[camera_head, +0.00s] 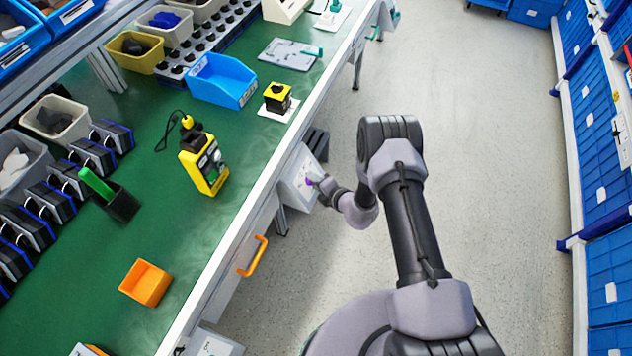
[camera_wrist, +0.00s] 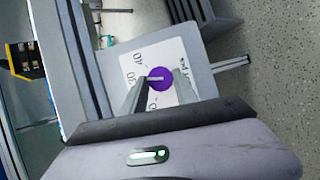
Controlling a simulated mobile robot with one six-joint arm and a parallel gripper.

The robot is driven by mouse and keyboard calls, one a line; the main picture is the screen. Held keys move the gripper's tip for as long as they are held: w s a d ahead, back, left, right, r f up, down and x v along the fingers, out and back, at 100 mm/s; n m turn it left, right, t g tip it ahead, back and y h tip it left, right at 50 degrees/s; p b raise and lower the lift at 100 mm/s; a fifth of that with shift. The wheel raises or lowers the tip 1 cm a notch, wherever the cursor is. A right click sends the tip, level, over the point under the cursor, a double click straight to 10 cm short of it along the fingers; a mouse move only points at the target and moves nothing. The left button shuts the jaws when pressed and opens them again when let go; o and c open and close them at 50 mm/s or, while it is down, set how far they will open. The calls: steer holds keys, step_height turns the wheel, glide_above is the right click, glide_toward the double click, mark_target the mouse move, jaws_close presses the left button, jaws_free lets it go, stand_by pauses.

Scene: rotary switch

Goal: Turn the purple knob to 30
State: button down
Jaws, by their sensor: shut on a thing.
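The purple knob (camera_wrist: 160,79) sits on a white dial plate (camera_wrist: 188,52) with printed numbers around it, on the front of a light box. A pale pointer line on the knob points left in the wrist view. In the head view the knob (camera_head: 310,182) is small, at the side of the green workbench. My gripper (camera_wrist: 160,84) is shut on the knob, with one finger on each side of it. The numbers 40 and 30 show left of the knob in the wrist view; part of the dial is hidden by my fingers.
The green workbench (camera_head: 200,235) carries a yellow device (camera_head: 204,165), a blue bin (camera_head: 222,80) and an orange bin (camera_head: 146,283). An orange handle (camera_head: 253,256) sticks out below its edge. The grey floor (camera_head: 480,150) to the right is clear.

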steer(key=shift+m, duration=0.3)
stand_by(0.4)
steer(key=c, duration=1)
jaws_free()
steer(key=shift+o, duration=0.2)
steer(key=p+v, duration=0.6)
steer(key=v, duration=1.1)
steer(key=shift+r, duration=0.25)
steer(key=shift+d, duration=0.1)
